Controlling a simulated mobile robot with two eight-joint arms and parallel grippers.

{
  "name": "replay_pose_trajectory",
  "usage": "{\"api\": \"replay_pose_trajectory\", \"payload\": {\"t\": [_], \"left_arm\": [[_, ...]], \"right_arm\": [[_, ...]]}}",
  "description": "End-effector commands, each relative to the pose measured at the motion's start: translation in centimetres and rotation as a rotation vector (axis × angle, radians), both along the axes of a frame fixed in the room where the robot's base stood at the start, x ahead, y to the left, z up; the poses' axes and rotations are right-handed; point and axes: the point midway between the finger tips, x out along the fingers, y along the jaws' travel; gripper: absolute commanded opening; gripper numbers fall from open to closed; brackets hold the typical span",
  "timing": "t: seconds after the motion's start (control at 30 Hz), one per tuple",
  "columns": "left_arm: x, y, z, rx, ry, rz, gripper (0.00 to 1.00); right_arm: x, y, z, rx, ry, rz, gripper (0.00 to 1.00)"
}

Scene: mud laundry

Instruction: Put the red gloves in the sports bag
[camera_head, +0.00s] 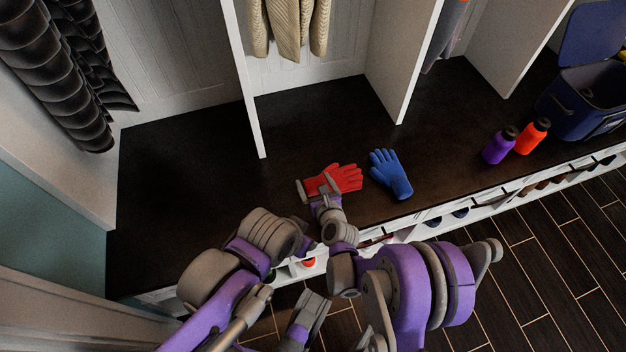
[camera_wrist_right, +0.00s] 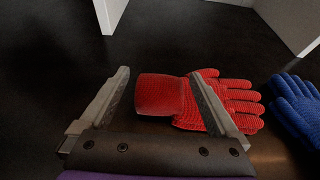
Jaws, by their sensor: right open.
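The red gloves (camera_head: 343,178) lie flat on the dark bench top near its front edge, cuff to the left and fingers to the right. They also show in the right wrist view (camera_wrist_right: 165,95). My right gripper (camera_head: 316,187) is open over the cuff end, with nothing held; in the wrist view its right finger crosses in front of the palm and its left finger is left of the cuff. The dark blue sports bag (camera_head: 577,112) stands at the far right of the bench, its lid raised. A grey and purple end of my left arm, apparently the left gripper (camera_head: 308,315), is low in the head view.
A blue glove (camera_head: 391,174) lies just right of the red gloves. Shoes sit in cubbies below.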

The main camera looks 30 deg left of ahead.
Motion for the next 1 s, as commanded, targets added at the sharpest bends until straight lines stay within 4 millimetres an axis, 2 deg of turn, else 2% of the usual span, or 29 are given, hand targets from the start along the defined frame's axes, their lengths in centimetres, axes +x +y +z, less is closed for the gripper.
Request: {"api": "replay_pose_trajectory", "payload": {"t": [0.3,0.5,0.9,1.0], "left_arm": [[-0.1,0.0,0.8,0.000,-0.003,0.000,0.50],[-0.1,0.0,1.1,0.000,-0.004,0.000,0.50],[-0.1,0.0,1.1,0.000,-0.004,0.000,0.50],[-0.1,0.0,1.1,0.000,-0.004,0.000,0.50]], "right_arm": [[-4.1,-4.9,2.7,-0.002,-0.001,-0.001,0.97],[-5.9,-6.9,3.8,-0.001,-0.001,-0.001,0.97],[-6.4,-7.7,4.1,-0.009,-0.006,0.002,0.97],[-5.9,-8.7,4.8,-0.073,-0.049,0.025,0.97]]}}
